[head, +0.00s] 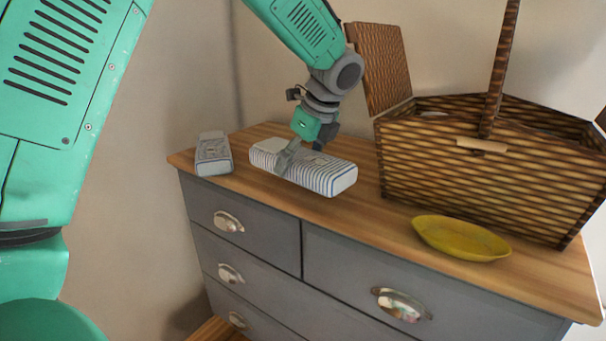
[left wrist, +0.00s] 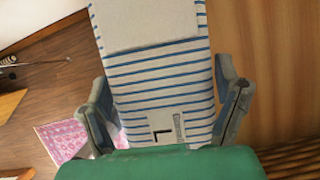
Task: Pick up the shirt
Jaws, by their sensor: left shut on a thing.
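The shirt (head: 325,175) is a folded, white bundle with blue stripes on the wooden top of the dresser. My left gripper (head: 301,157) reaches down over it from above, with its fingers at the shirt's sides. In the left wrist view the striped shirt (left wrist: 158,80) lies between the two fingers of my left gripper (left wrist: 166,112), and a tag with a letter L shows on it. My left gripper is shut on the shirt. I cannot tell whether the shirt is clear of the dresser top. My right gripper is not in view.
A small grey-white patterned box (head: 213,154) lies left of the shirt. A large wicker basket (head: 480,180) stands at the right, its lid open. A yellow dish (head: 460,238) lies near the front edge of the grey dresser (head: 265,240). Walls stand close behind.

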